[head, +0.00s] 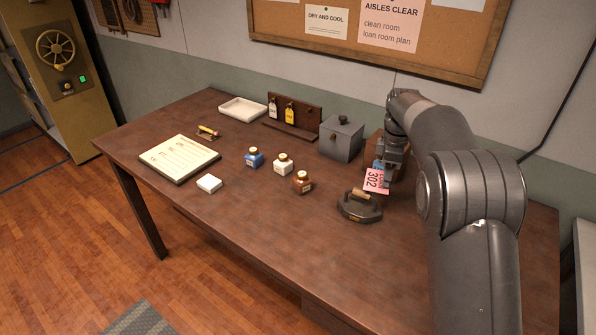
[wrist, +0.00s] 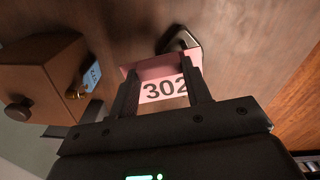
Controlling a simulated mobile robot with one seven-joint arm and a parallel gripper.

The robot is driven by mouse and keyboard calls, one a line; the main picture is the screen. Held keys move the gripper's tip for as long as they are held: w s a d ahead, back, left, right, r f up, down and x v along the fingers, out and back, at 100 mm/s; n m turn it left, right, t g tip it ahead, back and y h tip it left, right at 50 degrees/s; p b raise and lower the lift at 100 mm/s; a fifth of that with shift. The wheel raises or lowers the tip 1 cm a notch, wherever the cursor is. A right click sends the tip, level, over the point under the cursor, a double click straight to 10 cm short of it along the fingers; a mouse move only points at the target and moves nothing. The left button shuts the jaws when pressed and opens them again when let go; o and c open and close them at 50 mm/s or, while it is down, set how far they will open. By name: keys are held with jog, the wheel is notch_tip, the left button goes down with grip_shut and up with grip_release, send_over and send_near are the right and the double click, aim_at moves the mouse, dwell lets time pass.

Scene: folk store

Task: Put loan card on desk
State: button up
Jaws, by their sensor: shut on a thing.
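The loan card is a pink card (head: 375,181) printed with 302. My gripper (head: 384,168) is shut on it and holds it above the right part of the desk, behind the iron with the wooden handle. In the wrist view the card (wrist: 165,90) sits between the two fingers of my gripper (wrist: 163,100), its number facing the camera. The desk (head: 250,215) is dark brown wood with a broad top. I cannot tell exactly how high the card is above the desk.
The iron (head: 360,207) stands close in front of the card. A grey box (head: 341,140) is to its left. A wooden box (wrist: 40,75) with a blue tag (wrist: 91,76) is beside my gripper. The desk's front middle is clear.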

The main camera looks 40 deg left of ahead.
jog(key=s+a+n, duration=0.7)
jog(key=a+n, duration=0.1)
jog(key=a, duration=0.5)
jog(key=n, duration=0.6)
send_over(257, 203)
jog(key=f, duration=0.6)
jog(key=shift+w+d+f, duration=0.2)
jog(key=shift+d+f, duration=0.05)
jog(key=shift+f, duration=0.05)
jog(key=shift+s+a+f, duration=0.2)
jog(key=shift+a, duration=0.1)
jog(key=shift+f, duration=1.95)
jog(key=shift+f, duration=0.1)
jog(key=o, duration=1)
jog(key=shift+c, duration=0.2)
